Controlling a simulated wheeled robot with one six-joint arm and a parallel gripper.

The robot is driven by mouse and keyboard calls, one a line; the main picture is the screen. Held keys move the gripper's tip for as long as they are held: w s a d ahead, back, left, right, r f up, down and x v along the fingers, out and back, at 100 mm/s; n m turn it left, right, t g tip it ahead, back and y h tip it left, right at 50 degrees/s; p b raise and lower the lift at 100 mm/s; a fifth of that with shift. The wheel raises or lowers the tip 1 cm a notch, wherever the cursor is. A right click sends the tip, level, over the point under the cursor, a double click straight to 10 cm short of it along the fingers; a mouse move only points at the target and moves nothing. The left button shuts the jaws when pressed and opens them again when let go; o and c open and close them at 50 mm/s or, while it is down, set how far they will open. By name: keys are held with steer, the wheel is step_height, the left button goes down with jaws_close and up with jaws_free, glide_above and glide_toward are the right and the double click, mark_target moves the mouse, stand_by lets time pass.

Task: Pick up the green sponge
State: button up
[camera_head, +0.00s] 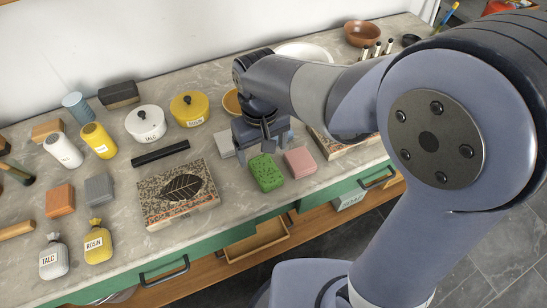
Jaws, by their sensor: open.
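The green sponge (266,173) lies on the pale stone counter near its front edge, just left of a pink sponge (300,162). My gripper (268,146) is open and empty, pointing down above and slightly behind the green sponge. One finger hangs close to the sponge's far edge in the picture. I cannot tell the exact height between the fingers and the sponge. My arm comes in from the right and hides part of the counter behind the gripper.
A light grey block (223,143) sits beside the gripper, and another slab (345,146) is partly hidden by my arm. Yellow (190,108) and white (146,124) pots stand behind.

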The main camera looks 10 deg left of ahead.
mark_target(266, 168)
step_height(266, 168, down, 3)
steer(key=shift+s+r, duration=0.1)
steer(key=shift+w+d+f, duration=0.1)
steer(key=shift+d+f, duration=0.05)
steer(key=shift+f, duration=1.4)
steer(key=shift+w+d+f, duration=0.1)
steer(key=shift+f, duration=1.45)
steer(key=shift+c, duration=0.2)
steer(key=c, duration=1)
step_height(266, 168, up, 10)
steer(key=shift+r, duration=0.1)
